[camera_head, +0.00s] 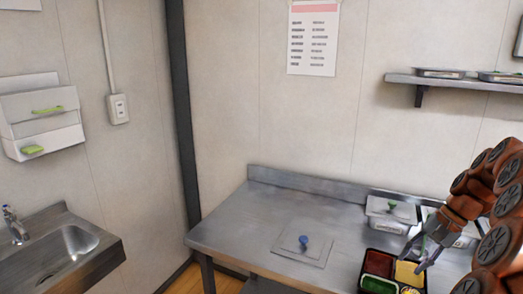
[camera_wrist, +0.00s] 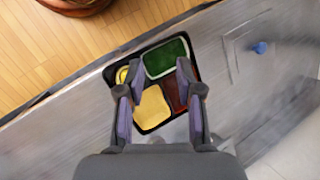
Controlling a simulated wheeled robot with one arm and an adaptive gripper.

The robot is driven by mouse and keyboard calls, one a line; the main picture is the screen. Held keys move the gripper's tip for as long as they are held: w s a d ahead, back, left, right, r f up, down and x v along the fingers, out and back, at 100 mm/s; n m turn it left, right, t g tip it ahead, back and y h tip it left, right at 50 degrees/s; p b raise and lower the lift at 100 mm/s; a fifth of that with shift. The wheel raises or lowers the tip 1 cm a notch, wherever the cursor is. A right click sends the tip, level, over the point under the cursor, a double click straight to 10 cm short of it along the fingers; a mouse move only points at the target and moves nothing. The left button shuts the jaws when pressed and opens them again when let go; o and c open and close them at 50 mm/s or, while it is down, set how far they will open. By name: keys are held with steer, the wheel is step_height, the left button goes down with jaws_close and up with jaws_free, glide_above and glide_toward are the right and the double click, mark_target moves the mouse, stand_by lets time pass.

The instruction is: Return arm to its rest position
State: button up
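My arm reaches in from the right side of the head view. My gripper (camera_head: 413,261) is above the bento tray with its fingers apart and nothing between them. The wrist view also shows my gripper (camera_wrist: 159,112) open, with a finger on each side and the tray below. The black bento tray (camera_wrist: 109,75) holds a green filling (camera_wrist: 166,57), a dark red filling (camera_wrist: 174,92), a yellow filling (camera_wrist: 151,107) and a small round yellow item (camera_wrist: 122,75). In the head view, the tray (camera_head: 366,263) is partly cut off by the bottom edge.
The tray stands on a steel counter (camera_head: 240,222). A flat lid with a blue knob (camera_head: 303,242) lies left of it. Lidded steel containers (camera_head: 390,214) stand behind, near my arm. A wall shelf (camera_head: 455,83) is above. A sink (camera_head: 75,243) is at the left.

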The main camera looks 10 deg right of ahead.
steer(key=s+a+r+n+g+h+p, duration=0.1)
steer(key=s+a+r+n, duration=0.15)
steer(key=a, duration=0.85)
steer(key=s+a+r+n+g+h, duration=0.15)
steer(key=a+n, duration=0.25)
steer(key=a, duration=0.6)
steer(key=s+a+f+n+h, duration=0.1)
steer(key=s+a, duration=0.3)
steer(key=s, duration=0.5)
steer(key=s+a+f+n+h+p, duration=0.1)
steer(key=s+a+f+n+h, duration=0.1)
steer(key=s, duration=0.7)
steer(key=a+f+n, duration=0.1)
steer(key=a+n, duration=0.1)
steer(key=a, duration=0.1)
steer(key=shift+f+p, duration=0.3)
steer(key=shift+f, duration=0.05)
steer(key=shift+g, duration=0.25)
